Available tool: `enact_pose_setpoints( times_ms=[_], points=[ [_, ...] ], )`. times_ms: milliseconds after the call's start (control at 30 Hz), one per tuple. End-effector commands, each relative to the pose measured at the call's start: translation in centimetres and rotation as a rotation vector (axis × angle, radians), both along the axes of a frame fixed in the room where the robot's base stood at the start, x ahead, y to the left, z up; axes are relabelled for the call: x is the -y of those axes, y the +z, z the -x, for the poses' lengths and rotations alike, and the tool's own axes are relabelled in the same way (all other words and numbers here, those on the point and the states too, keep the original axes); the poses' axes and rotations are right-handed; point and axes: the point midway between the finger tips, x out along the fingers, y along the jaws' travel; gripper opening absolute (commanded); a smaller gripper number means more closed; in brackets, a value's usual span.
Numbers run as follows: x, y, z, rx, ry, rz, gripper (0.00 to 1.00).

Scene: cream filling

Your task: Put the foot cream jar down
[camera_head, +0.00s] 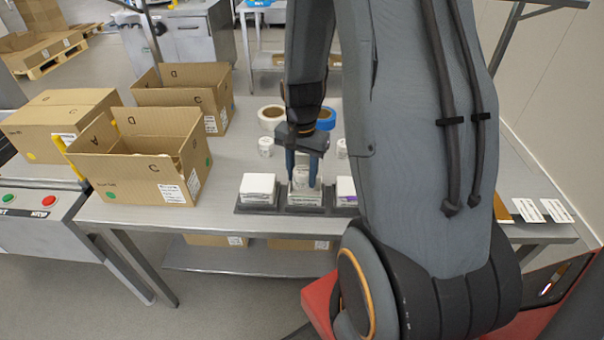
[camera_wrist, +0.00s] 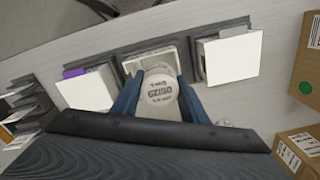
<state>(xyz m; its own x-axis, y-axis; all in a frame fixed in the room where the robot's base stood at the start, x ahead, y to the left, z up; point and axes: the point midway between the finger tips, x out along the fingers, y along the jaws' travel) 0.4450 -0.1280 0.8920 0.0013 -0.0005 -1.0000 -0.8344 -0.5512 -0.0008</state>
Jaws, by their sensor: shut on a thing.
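The foot cream jar (camera_wrist: 159,92) is white with a printed lid, held between the two blue fingers of my gripper (camera_wrist: 158,95). In the head view my gripper (camera_head: 304,165) points down over the middle compartment of a dark tray (camera_head: 286,210), and the jar (camera_head: 302,178) shows between its fingers. An open white box (camera_head: 304,196) sits in that compartment, and the jar is at or just above its opening. I cannot tell whether the jar touches the box bottom.
Another white jar (camera_head: 265,146) and tape rolls (camera_head: 271,116) stand behind the tray. Open cardboard boxes (camera_head: 130,165) occupy the table's left side. My arm hides much of the right side.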

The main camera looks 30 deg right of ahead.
Motion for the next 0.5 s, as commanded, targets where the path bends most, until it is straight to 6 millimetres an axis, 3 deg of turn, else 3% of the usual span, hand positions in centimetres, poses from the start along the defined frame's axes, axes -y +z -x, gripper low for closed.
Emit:
enact_pose_setpoints(
  times_ms=[433, 467, 500],
  points=[
    [-0.01, -1.08, 0.04, -0.001, 0.0, 0.0, 0.12],
    [-0.01, -1.07, 0.05, -0.001, 0.0, 0.0, 0.41],
    [-0.01, -1.07, 0.05, -0.001, 0.0, 0.0, 0.48]
  ],
)
